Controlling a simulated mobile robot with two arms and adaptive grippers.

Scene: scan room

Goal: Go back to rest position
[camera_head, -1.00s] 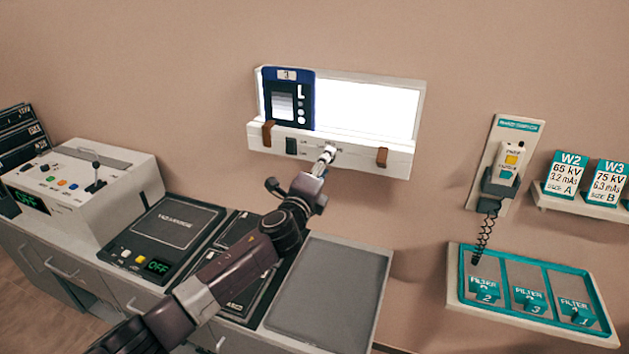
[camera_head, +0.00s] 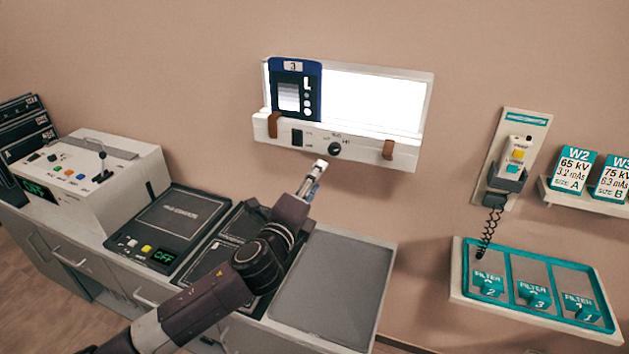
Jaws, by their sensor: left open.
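My left gripper (camera_head: 317,172) is open and empty, in the air below the wall light box and above the counter. Its arm comes in from the lower left over the counter. The light box (camera_head: 371,148) glows white, with a blue-framed film marked 3 (camera_head: 296,90) on its left part. A black knob (camera_head: 334,149) on its lower panel stands clear of the gripper. My right gripper is not in view.
A control console (camera_head: 90,175) and a black device reading OFF (camera_head: 172,222) stand on the counter to the left. A grey tray (camera_head: 335,285) lies right of the arm. A handset (camera_head: 516,155), cards W2 (camera_head: 573,170) and W3, and a teal filter tray (camera_head: 461,270) are at right.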

